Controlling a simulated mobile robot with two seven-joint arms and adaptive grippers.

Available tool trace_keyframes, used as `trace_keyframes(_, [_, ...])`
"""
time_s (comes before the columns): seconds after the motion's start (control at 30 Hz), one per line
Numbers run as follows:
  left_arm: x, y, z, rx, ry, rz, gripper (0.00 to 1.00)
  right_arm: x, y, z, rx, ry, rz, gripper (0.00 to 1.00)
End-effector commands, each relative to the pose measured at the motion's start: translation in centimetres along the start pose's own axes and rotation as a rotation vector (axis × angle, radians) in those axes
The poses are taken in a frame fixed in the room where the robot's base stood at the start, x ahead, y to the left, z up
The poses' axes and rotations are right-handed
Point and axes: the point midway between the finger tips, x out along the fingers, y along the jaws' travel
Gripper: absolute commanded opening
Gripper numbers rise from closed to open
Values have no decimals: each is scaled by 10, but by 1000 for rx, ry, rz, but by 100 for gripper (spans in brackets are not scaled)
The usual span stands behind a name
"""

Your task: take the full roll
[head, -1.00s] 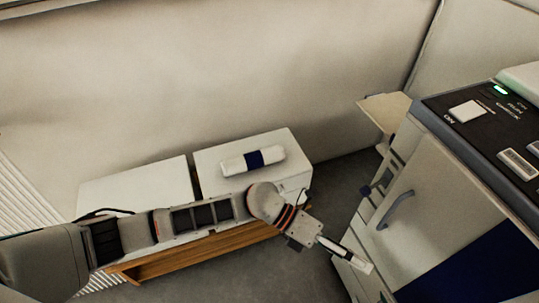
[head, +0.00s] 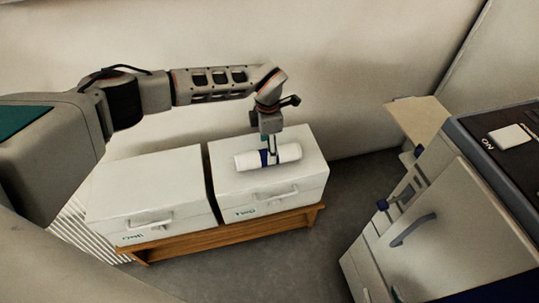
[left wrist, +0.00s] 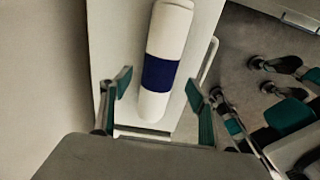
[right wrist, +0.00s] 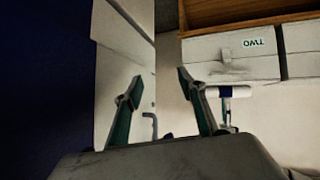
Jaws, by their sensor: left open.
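The roll, white with a dark blue band (head: 287,153), lies on its side on top of the right white box (head: 313,172), labelled "Two". My left gripper (head: 270,155) points down at the banded middle of the roll. In the left wrist view the roll (left wrist: 170,32) lies between the open fingers of my left gripper (left wrist: 157,84), with room on both sides. Whether a finger touches it, I cannot tell. My right gripper (right wrist: 161,77) is open and empty in the right wrist view and out of the head view. Whether the roll is full cannot be told.
A second white box (head: 150,185) stands left of the first, both on a low wooden bench (head: 225,236). A grey machine with a handled door (head: 440,225) and a tan side tray (head: 420,118) stands on the right. Grey floor lies between. The wall is close behind the boxes.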

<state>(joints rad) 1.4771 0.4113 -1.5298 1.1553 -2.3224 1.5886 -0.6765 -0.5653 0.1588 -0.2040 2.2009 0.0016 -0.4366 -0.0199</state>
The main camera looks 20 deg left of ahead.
Motion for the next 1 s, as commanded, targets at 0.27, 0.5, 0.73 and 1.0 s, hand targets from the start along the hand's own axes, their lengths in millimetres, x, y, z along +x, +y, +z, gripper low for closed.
trace_keyframes(0.27, [37,-2,0,-1,3,-9,61,1,-8,7,6,-8,-16,40])
trace_keyframes(0.5, [54,0,1,0,-2,-3,61,2,-6,-4,5,12,-15,40])
trace_keyframes(0.73, [51,1,2,0,-4,0,42,2,-6,-6,4,15,-14,40])
trace_keyframes(1.0, [51,1,2,0,-3,0,13,2,-6,-3,4,12,-15,40])
